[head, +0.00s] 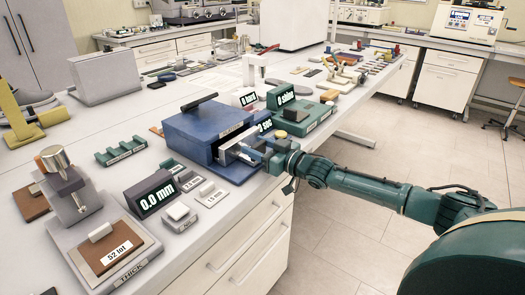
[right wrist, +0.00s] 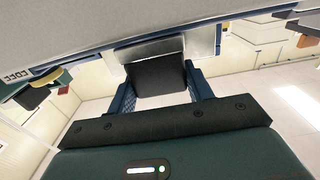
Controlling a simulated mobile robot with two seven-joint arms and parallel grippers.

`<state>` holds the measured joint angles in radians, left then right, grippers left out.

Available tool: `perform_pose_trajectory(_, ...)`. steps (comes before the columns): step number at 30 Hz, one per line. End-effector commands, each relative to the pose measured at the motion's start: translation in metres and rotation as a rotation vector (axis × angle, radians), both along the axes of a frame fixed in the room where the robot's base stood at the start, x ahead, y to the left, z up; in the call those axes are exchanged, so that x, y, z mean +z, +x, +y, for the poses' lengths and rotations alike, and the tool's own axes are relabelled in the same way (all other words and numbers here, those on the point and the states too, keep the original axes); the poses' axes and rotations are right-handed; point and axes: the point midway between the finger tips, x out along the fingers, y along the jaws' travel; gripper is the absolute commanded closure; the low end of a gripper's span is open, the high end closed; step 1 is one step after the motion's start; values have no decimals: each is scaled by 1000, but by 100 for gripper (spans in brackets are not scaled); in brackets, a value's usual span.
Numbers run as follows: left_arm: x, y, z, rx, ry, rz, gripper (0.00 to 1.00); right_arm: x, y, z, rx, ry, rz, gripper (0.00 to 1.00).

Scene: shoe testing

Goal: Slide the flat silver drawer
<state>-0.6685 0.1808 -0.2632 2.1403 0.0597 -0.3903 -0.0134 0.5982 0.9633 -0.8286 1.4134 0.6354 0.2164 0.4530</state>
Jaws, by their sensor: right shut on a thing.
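The blue box (head: 205,133) sits on the table near its right edge, with a black handle on top. Its flat silver drawer (head: 231,153) shows at the front opening and sticks out a little. My right gripper (head: 257,155) is at the drawer's front, its arm coming in from the right. In the right wrist view the blue fingers (right wrist: 165,92) stand either side of a dark block (right wrist: 157,78) at the silver drawer front (right wrist: 165,47), shut on it. The exact finger contact is hard to see. My left gripper is not in view.
A green device (head: 305,122) with displays stands just behind the blue box. A 0.0 mm display (head: 152,194) and a thickness tester (head: 75,200) stand to the left. The table's right edge is close under the gripper; the floor beyond is open.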

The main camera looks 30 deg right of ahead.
Motion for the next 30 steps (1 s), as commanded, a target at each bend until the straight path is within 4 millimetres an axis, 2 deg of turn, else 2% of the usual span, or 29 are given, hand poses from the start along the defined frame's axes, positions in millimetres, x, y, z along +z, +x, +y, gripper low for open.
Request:
perform_pose_trajectory(5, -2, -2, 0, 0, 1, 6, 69, -1, 0, 0, 0, -1, 2, 90)
perform_pose_trajectory(6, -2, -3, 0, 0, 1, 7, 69, -1, 0, 0, 0, -1, 2, 48)
perform_pose_trajectory(14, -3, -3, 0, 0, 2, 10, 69, -1, -1, 0, 0, -1, 2, 27)
perform_pose_trajectory(23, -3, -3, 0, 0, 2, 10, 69, -1, -3, -2, -1, 0, 3, 27)
perform_pose_trajectory(26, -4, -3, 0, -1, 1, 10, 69, -2, -11, -5, -1, 0, 4, 27)
perform_pose_trajectory(30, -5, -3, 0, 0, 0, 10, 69, -3, -30, -12, 1, -3, 5, 27)
